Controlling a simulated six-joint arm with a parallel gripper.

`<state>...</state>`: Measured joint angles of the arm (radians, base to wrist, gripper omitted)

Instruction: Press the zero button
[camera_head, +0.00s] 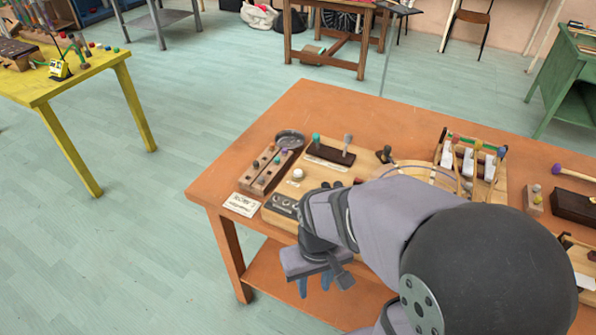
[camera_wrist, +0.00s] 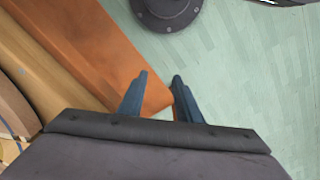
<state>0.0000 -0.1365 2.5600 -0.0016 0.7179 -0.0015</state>
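A wooden board (camera_head: 318,170) with controls lies on the orange table. A round white button (camera_head: 298,174) sits on its left part, with a small pale mark beside it that is too small to read, so I cannot tell whether it is the zero button. My gripper (camera_head: 315,291) hangs at the table's front edge, nearer the camera than the button and apart from it. It also shows in the wrist view (camera_wrist: 160,76), with its two blue fingers apart and nothing between them. My arm hides the board's front right part.
The orange table (camera_head: 238,177) also bears a block with coloured knobs (camera_head: 268,168), a dark round dish (camera_head: 289,139), a paper card (camera_head: 242,204) and a frame with white keys (camera_head: 468,160). A yellow table (camera_head: 110,72) stands at the left, with open floor between.

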